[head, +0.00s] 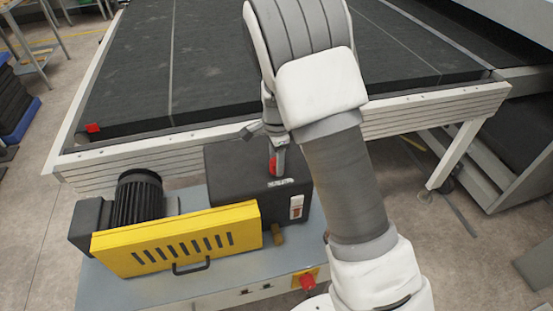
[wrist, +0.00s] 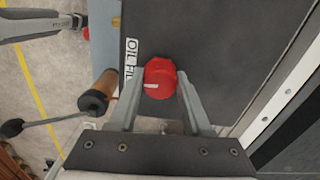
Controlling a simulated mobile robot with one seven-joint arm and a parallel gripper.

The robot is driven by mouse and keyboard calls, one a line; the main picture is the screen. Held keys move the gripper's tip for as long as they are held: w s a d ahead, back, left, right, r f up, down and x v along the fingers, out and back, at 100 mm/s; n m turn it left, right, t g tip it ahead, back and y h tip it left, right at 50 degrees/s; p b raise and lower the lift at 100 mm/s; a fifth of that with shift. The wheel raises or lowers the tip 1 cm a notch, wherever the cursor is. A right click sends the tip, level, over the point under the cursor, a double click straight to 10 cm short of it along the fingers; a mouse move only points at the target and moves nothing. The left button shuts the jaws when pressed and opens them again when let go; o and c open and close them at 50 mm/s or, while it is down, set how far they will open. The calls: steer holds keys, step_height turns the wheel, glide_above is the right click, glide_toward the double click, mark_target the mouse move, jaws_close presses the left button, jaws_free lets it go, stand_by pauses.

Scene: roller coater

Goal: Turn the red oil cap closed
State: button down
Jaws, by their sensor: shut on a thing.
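The red oil cap (wrist: 161,76) shows in the wrist view, on top of the dark gearbox (wrist: 215,45) beside a white label with the letters "OIL FIL". A white mark shows on the cap near its lower left edge. My gripper (wrist: 160,84) has one finger on each side of the cap and is shut on it. In the head view the red cap (head: 274,166) shows as a small patch on the dark box (head: 235,170), partly hidden by my gripper (head: 274,152). My arm covers part of the area right of the box.
A yellow slotted guard (head: 180,240) with a black handle stands in front of the box, with a black motor (head: 138,195) at left. A red button (head: 307,281) sits on the grey base. The conveyor's pale frame (head: 120,160) runs close behind the box.

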steer(key=shift+m, duration=0.7)
steer(key=shift+c, duration=1.7)
jaws_free()
step_height(320, 180, up, 18)
steer(key=shift+f+p, duration=0.25)
steer(key=shift+p, duration=0.1)
